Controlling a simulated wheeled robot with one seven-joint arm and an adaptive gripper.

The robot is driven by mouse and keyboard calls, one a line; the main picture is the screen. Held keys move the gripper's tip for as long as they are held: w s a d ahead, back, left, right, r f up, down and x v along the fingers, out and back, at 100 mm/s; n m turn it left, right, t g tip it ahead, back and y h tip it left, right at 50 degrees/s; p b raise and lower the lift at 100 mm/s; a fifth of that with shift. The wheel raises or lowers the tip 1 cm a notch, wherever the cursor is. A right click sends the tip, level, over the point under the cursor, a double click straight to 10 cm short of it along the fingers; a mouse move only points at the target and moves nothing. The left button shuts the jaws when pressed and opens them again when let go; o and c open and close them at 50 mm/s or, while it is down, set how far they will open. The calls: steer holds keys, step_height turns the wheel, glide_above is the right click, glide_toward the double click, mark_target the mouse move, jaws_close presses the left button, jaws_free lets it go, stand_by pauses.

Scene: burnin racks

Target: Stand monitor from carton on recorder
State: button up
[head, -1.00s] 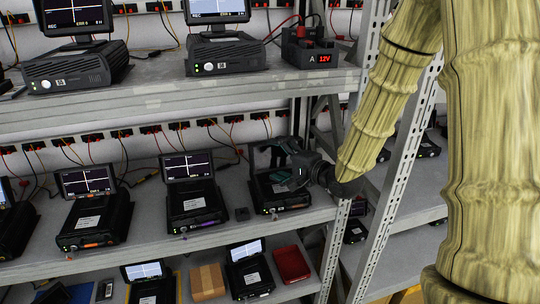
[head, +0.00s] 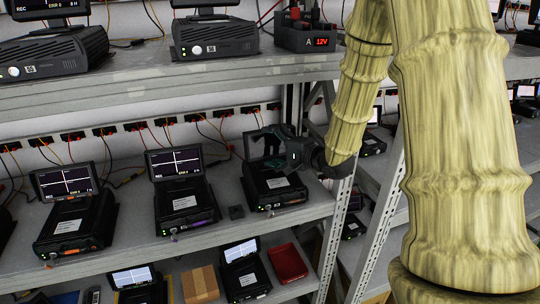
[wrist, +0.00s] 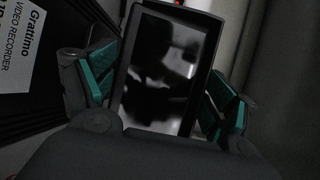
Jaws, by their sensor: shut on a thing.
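A black recorder (head: 272,186) with a white label stands at the right end of the middle shelf. My gripper (head: 270,146) is at its back part, just above it. In the wrist view my gripper (wrist: 160,95) has its teal-padded fingers on both sides of a black-framed monitor (wrist: 160,70) with a dark, reflecting screen. The monitor looks upright; whether its foot touches the recorder is hidden. The recorder's labelled top (wrist: 35,60) shows at the left of the wrist view. A brown carton (head: 201,284) sits on the lower shelf.
A recorder with a lit monitor (head: 176,163) stands to the left, another (head: 63,183) beyond it. A red tray (head: 287,263) is on the lower shelf. The rack post (head: 338,210) is close on the right; the upper shelf (head: 150,90) overhangs.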

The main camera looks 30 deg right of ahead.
steer(key=shift+d+f, duration=0.1)
steer(key=shift+f, duration=0.5)
steer(key=shift+s+d+b, duration=0.1)
steer(key=shift+b, duration=0.25)
steer(key=shift+r, duration=0.1)
steer(key=o, duration=1.3)
steer(key=shift+f, duration=0.2)
steer(key=shift+c, duration=0.2)
steer(key=shift+r, duration=0.15)
steer(key=b+v, duration=0.3)
steer(key=v, duration=0.9)
